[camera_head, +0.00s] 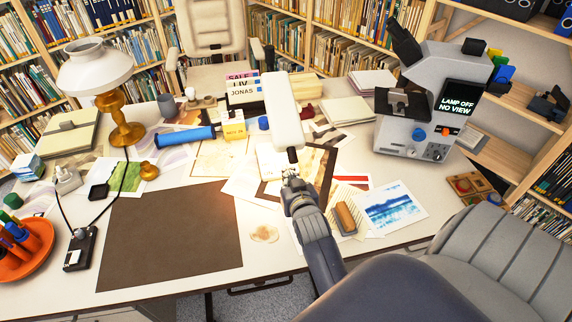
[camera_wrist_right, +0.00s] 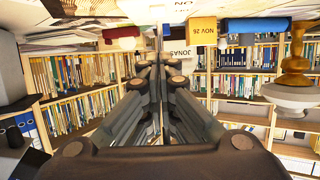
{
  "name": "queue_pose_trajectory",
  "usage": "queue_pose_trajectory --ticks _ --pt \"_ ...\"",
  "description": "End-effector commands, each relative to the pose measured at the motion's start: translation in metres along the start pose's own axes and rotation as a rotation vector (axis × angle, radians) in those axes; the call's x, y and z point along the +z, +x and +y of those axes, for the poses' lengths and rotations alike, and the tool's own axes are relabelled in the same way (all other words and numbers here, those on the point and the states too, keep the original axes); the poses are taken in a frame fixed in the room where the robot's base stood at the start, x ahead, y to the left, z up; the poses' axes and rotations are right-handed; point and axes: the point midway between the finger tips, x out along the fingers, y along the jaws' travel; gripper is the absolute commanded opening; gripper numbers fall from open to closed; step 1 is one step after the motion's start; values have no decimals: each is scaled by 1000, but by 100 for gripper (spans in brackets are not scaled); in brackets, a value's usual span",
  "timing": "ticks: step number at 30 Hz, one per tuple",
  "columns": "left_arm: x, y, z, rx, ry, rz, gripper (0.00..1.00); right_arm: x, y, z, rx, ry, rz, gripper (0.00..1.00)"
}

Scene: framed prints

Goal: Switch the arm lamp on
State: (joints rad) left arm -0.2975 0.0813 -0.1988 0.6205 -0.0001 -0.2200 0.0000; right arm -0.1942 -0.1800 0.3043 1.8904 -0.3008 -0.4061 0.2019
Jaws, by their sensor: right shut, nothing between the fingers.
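A long white bar (camera_head: 281,110) with a dark lower end stands over the middle of the desk; I cannot tell for sure whether it is the arm lamp. My right gripper (camera_head: 288,174) is shut and empty, its tips just below that dark end in the head view; whether they touch is unclear. The right gripper also shows in the wrist view (camera_wrist_right: 160,62). A brass table lamp with a white shade (camera_head: 95,66) stands at the back left. The microscope (camera_head: 420,120) at the right has a screen (camera_head: 459,107) reading "LAMP OFF NO VIEW". My left gripper is out of view.
A dark brown mat (camera_head: 170,238) lies at the front left. A black box with a cord (camera_head: 79,250) and an orange tray (camera_head: 28,262) are left of it. A blue roll (camera_head: 184,137), yellow block (camera_head: 234,127) and loose prints (camera_head: 393,206) crowd the desk. Bookshelves stand behind.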

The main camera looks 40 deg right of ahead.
Motion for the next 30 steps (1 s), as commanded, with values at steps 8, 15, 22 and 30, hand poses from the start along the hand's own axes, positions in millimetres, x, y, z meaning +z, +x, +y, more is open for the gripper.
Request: queue_pose_trajectory --ticks 8,15,22,30 --pt "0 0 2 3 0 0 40 0 -4 0 0 0 0 0" --pt "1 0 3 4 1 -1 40 0 -4 0 0 0 0 0" --pt "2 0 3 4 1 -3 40 2 -7 -1 -5 -9 -18 0" --pt "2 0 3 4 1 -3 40 42 -63 -20 -97 -128 -288 0"
